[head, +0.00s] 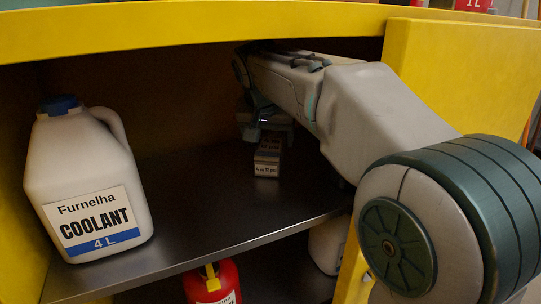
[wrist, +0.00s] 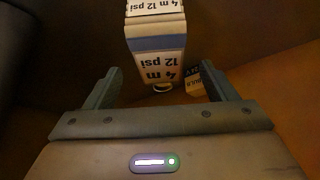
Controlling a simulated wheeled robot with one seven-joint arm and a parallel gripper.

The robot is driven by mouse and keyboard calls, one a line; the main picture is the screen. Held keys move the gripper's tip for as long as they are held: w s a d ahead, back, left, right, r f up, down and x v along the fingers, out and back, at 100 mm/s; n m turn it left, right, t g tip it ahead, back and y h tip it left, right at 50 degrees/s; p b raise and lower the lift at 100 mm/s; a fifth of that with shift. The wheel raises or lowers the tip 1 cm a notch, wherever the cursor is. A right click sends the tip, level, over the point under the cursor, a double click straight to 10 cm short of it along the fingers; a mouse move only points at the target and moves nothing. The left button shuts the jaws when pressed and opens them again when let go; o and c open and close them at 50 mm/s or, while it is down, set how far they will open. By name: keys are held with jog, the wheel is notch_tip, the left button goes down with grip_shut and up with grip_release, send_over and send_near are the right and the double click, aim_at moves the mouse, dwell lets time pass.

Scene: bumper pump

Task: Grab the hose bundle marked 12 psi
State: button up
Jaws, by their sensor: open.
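The hose bundle marked "4 m 12 psi" (wrist: 157,42) looks like a pale block with a blue-grey band in the wrist view. Its label reads upside down there, and a small ring shows at its lower end. It lies across the gap between my open fingers (wrist: 160,70), with space visible on both sides. In the head view the bundle (head: 267,160) stands on the dark shelf, small and partly hidden by my gripper (head: 266,124) just above it. I cannot tell how deep it sits between the fingers.
A white coolant jug (head: 84,180) stands at the left of the shelf (head: 200,225). A small item with a partly hidden label (wrist: 194,79) lies beside the bundle. A yellow cabinet edge (head: 200,27) runs above. A red container (head: 213,284) and a white jug (head: 327,246) are below.

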aim_at(270, 145)
jog(key=shift+w+d, duration=0.15)
jog(key=shift+w, duration=0.3)
jog(key=b+x, duration=0.2)
jog(key=x, duration=0.2)
jog(key=shift+f, duration=0.35)
jog(key=shift+w+f, duration=0.15)
jog(key=shift+w, duration=0.05)
jog(key=shift+f, duration=0.2)
jog(key=shift+c, duration=0.2)
jog(key=c, duration=1.3)
jog(key=shift+r, duration=0.1)
